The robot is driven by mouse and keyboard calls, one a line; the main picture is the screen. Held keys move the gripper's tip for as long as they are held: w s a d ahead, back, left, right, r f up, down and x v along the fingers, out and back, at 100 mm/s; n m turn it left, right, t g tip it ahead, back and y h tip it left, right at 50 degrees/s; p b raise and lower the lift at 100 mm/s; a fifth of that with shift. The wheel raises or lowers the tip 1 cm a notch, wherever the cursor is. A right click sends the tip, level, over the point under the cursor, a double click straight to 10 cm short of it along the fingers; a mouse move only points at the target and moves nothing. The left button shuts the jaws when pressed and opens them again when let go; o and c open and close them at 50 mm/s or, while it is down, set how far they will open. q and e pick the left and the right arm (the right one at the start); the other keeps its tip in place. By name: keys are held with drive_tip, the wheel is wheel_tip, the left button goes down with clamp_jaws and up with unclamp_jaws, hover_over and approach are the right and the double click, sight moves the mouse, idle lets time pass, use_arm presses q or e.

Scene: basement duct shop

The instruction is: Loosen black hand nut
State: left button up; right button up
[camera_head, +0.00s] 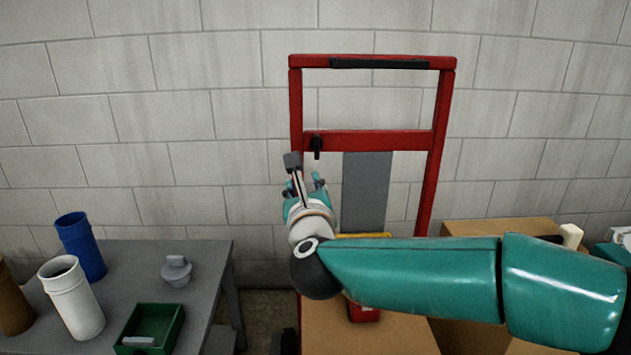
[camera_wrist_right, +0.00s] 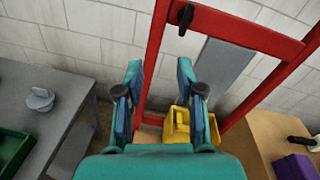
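A black hand nut (camera_head: 317,146) sits on the red crossbar of a hand truck (camera_head: 441,120), left of the bar's middle. In the right wrist view the hand nut (camera_wrist_right: 186,18) is near the top edge, ahead of the fingers. My right gripper (camera_head: 305,183) is below and slightly left of the nut in the head view, apart from it. In the wrist view my right gripper (camera_wrist_right: 160,72) has its two fingers spread with nothing between them. My left gripper is in neither view.
A grey table (camera_head: 210,262) at left holds a blue cup (camera_head: 81,247), a white cup (camera_head: 71,297), a green tray (camera_head: 171,320) and a grey knobbed part (camera_head: 176,270). Cardboard boxes (camera_head: 490,228) stand at right. A yellow container (camera_wrist_right: 178,130) lies below the crossbar.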

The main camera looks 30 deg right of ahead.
sight(317, 147)
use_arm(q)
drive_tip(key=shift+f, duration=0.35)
use_arm(e)
drive_tip(key=w+d+m, duration=0.1)
drive_tip(key=w+d, duration=0.2)
drive_tip(key=w, duration=0.1)
drive_tip(key=w+d+r+m+h, duration=0.1)
drive_tip(key=w+d, duration=0.3)
drive_tip(key=w+d+r+m, duration=0.1)
drive_tip(key=w+d+m, duration=0.1)
drive_tip(key=w+d, duration=0.1)
drive_tip(key=shift+w+d+r, duration=0.1)
drive_tip(key=shift+w+d, duration=0.3)
drive_tip(key=shift+w, duration=0.1)
clamp_jaws()
